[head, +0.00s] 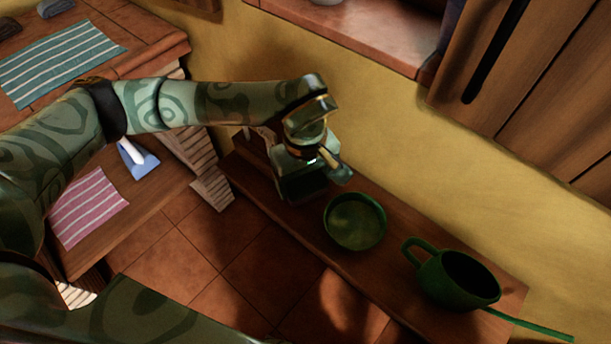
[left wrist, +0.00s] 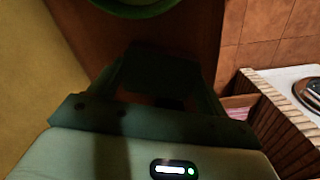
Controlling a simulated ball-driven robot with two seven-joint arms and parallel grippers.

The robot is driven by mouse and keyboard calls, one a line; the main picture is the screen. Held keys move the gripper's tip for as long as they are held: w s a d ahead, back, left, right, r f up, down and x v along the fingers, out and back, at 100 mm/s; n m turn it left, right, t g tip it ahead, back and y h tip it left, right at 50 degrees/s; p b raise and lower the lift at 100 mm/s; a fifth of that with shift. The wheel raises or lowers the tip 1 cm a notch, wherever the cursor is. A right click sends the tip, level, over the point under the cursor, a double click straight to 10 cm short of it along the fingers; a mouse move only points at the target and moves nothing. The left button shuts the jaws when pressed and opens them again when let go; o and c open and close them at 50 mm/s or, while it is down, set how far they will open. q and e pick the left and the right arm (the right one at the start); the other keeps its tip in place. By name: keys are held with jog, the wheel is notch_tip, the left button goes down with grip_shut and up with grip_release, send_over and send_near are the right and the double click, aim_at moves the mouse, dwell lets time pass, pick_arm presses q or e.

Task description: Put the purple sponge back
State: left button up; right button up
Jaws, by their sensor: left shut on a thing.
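My left gripper (head: 316,165) is over the far left end of the low wooden shelf along the yellow wall. In the left wrist view its fingers (left wrist: 160,90) are close around a dark thing (left wrist: 155,72), whose colour and outline are lost in shadow. I cannot make out a purple sponge clearly in either view, and cannot tell whether this dark thing is it. Whether the gripper touches the shelf is also unclear. My right gripper is out of view.
A pink striped cloth (head: 88,207) and a blue-and-white tool (head: 138,160) lie at left. A teal striped cloth (head: 62,62) lies on the upper-left brick counter.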

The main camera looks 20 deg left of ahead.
aim_at(305, 181)
pick_arm(q)
jog(key=o, duration=0.9)
jog(key=shift+r, duration=0.1)
notch_tip(305, 181, up, 12)
jog(key=p, duration=0.4)
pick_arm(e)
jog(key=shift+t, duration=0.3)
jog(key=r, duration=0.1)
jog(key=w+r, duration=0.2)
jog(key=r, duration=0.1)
